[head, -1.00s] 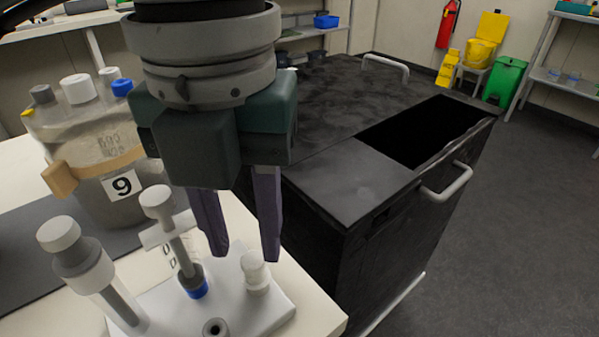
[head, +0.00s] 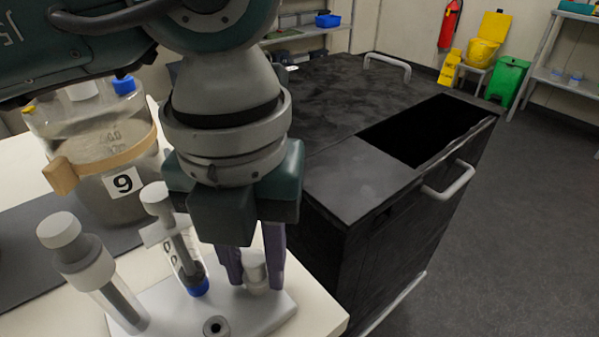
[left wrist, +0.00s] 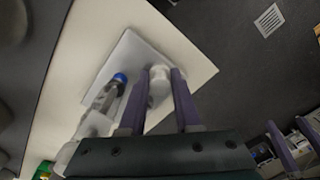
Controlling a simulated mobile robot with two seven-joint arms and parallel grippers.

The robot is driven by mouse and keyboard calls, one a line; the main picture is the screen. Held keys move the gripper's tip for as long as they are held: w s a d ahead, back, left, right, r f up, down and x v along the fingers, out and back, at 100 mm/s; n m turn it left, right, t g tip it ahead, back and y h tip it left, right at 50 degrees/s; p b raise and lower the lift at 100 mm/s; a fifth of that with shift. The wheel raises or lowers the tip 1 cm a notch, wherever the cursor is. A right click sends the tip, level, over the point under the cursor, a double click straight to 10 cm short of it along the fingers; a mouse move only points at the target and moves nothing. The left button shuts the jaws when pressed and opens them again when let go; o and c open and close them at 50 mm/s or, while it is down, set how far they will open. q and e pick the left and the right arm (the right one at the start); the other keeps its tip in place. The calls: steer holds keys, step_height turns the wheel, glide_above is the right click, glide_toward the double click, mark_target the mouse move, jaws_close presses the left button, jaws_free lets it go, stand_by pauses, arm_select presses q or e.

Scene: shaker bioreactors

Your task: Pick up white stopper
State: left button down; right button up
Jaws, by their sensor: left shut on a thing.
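The white stopper (head: 254,268) stands upright on the pale holder plate (head: 262,318) at the table's corner. My left gripper (head: 254,283) reaches down over it, with one purple finger on each side, shut on the stopper. In the left wrist view the stopper (left wrist: 159,84) sits between the two fingertips of the left gripper (left wrist: 161,75).
A syringe-like tube with a blue tip (head: 182,245) stands close left of the fingers. A larger capped tube (head: 88,265) leans further left. A glass vessel labelled 9 (head: 105,150) stands behind. A black cabinet (head: 330,215) is right of the table.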

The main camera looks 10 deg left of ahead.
mark_target(253, 259)
stand_by(0.4)
arm_select(q)
step_height(253, 259, up, 20)
steer(key=p, duration=0.2)
steer(key=shift+p, duration=0.4)
